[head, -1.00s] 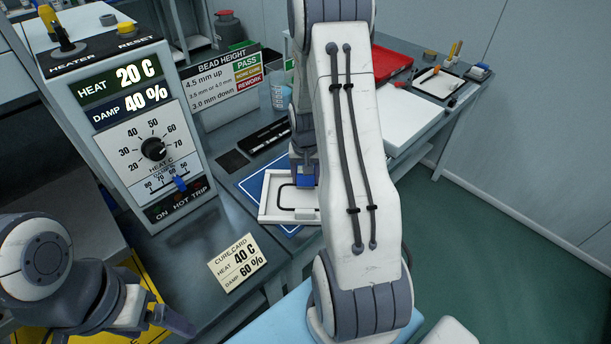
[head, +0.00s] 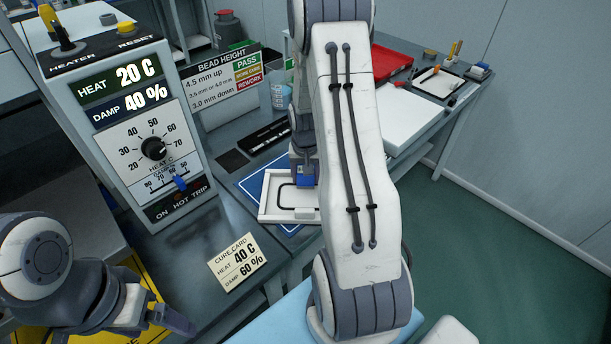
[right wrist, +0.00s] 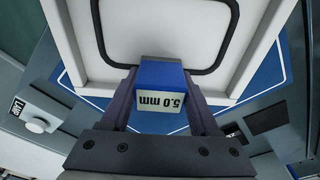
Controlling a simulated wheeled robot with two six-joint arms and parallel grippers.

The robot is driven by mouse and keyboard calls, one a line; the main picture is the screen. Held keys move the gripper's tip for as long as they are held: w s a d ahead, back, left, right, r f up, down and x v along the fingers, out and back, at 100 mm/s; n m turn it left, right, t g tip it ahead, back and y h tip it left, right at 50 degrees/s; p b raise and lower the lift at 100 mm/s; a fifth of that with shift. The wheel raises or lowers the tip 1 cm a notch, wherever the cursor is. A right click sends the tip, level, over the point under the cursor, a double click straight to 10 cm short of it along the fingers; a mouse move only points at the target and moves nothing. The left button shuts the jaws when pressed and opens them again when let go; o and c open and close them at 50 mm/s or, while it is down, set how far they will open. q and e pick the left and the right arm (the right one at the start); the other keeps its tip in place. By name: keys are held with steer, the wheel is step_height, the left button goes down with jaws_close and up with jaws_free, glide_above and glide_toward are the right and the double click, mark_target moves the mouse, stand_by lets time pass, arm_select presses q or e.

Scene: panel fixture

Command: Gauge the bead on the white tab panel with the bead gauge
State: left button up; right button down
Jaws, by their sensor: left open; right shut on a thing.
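The white tab panel (head: 268,205) lies on a blue mat in the head view, partly hidden by my right arm. Its black bead (head: 281,194) runs as a rounded loop; the bead also shows in the right wrist view (right wrist: 100,35). My right gripper (right wrist: 160,72) is shut on the blue bead gauge (right wrist: 162,76), whose white face reads 5.0 mm upside down. My left gripper (head: 172,322) is open and empty at the lower left.
The heater box (head: 130,110) reads 20 C and 40 %. A cure card (head: 237,262) reads 40 C and 60 %. The bead height sign (head: 222,88) stands behind the mat (head: 250,185). A red tray (head: 390,62) and a tool tray (head: 440,83) are at the back right.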

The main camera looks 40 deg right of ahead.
steer(key=shift+r+p, duration=3.4)
steer(key=shift+r, duration=0.6)
